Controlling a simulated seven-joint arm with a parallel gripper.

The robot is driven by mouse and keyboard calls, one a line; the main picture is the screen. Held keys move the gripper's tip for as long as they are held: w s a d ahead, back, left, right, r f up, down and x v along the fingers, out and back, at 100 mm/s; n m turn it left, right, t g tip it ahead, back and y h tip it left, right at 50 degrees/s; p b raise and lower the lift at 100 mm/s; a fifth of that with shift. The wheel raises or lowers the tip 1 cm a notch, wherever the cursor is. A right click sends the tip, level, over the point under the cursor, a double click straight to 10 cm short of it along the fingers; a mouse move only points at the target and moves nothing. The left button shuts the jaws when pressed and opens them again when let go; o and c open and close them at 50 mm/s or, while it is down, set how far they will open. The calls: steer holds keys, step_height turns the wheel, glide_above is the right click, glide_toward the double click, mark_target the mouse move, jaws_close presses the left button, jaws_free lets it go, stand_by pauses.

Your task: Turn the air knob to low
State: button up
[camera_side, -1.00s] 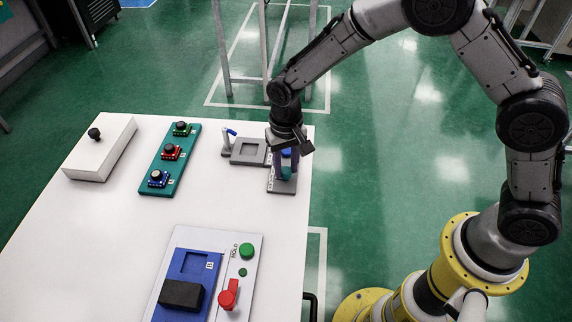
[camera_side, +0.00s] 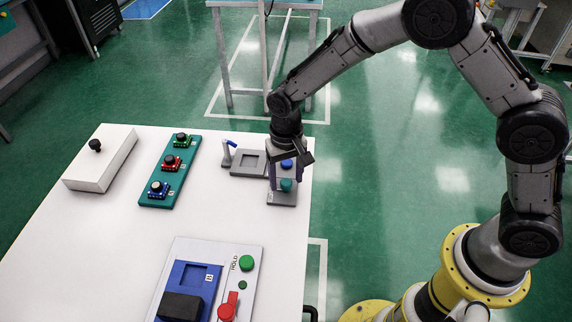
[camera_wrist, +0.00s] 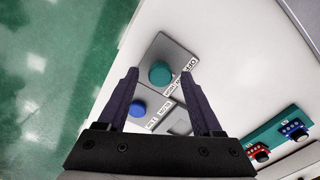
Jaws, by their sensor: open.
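A round teal knob (camera_side: 286,185) stands on a grey plate (camera_side: 283,199) near the table's right edge, with a blue knob (camera_side: 287,164) just behind it. In the wrist view, the teal knob (camera_wrist: 160,75) lies between the fingertips of my gripper (camera_wrist: 160,72), and the blue knob (camera_wrist: 137,108) is farther back between the fingers. My gripper is open, pointing down over these knobs, and its fingers appear clear of the teal knob. White labels (camera_wrist: 181,80) sit beside the knobs.
A grey plate with a blue-tipped lever (camera_side: 228,152) stands left of the knobs. A teal board (camera_side: 152,192) carries several button modules. A white box (camera_side: 100,162) is farther left. A panel with a red handle (camera_side: 227,308) is in front. The table's centre is clear.

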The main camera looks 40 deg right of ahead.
step_height(320, 180, up, 14)
steer(key=shift+f, duration=0.15)
stand_by(0.4)
step_height(320, 180, up, 8)
steer(key=m+t, duration=0.1)
steer(key=t, duration=0.1)
glide_above(287, 180)
steer(key=s+d, duration=0.1)
steer(key=d, duration=0.3)
steer(key=s+d+r+t, duration=0.2)
steer(key=s+d+r, duration=0.4)
steer(key=s+r, duration=0.15)
steer(key=s+d+f+n, duration=0.2)
steer(key=s+f, duration=0.1)
steer(key=s, duration=0.6)
steer(key=s+d+f+n+t, duration=0.1)
steer(key=s+d+f+n, duration=0.1)
steer(key=s, duration=0.6)
steer(key=shift+s+d+f+t, duration=0.3)
steer(key=shift+s+d+f, duration=0.05)
steer(key=shift+d+f, duration=0.35)
